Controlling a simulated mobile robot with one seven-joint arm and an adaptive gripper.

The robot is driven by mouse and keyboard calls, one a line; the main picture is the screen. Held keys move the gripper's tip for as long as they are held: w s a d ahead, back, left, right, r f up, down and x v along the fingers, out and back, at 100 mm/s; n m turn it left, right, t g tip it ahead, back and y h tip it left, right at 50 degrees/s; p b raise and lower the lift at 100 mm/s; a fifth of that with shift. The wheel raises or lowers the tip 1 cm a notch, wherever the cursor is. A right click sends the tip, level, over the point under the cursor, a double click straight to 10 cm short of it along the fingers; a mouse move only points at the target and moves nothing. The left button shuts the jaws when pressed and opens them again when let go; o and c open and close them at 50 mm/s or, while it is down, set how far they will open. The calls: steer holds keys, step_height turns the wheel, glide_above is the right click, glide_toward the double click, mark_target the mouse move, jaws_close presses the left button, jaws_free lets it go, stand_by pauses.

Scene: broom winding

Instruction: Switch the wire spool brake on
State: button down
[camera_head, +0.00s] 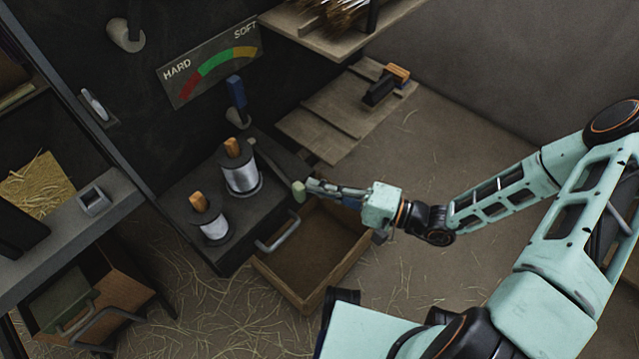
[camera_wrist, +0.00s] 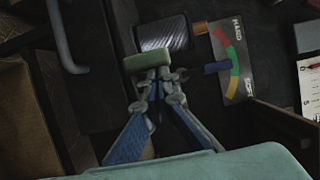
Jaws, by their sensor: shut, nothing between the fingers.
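Two spools of silvery wire, a rear one (camera_head: 241,177) and a front one (camera_head: 214,227), stand on a dark bench in the head view, each with an orange-brown peg on top. One spool (camera_wrist: 160,36) shows at the top of the wrist view. A dark lever (camera_head: 272,165) runs along the bench to a green end knob (camera_head: 298,190); I take it for the brake. My gripper (camera_head: 312,186) is shut and empty, its tips right at the knob. In the wrist view the knob (camera_wrist: 147,62) lies just beyond the fingertips; contact cannot be told.
A HARD–SOFT gauge (camera_head: 212,63) with a blue pointer (camera_head: 236,92) is on the wall behind. An open, empty wooden drawer (camera_head: 308,255) is below my gripper. A wooden board with a clamp (camera_head: 383,86) lies behind right. Straw covers the floor.

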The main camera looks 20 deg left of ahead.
steer(key=d+p, duration=0.1)
steer(key=d, duration=1)
steer(key=shift+d, duration=0.3)
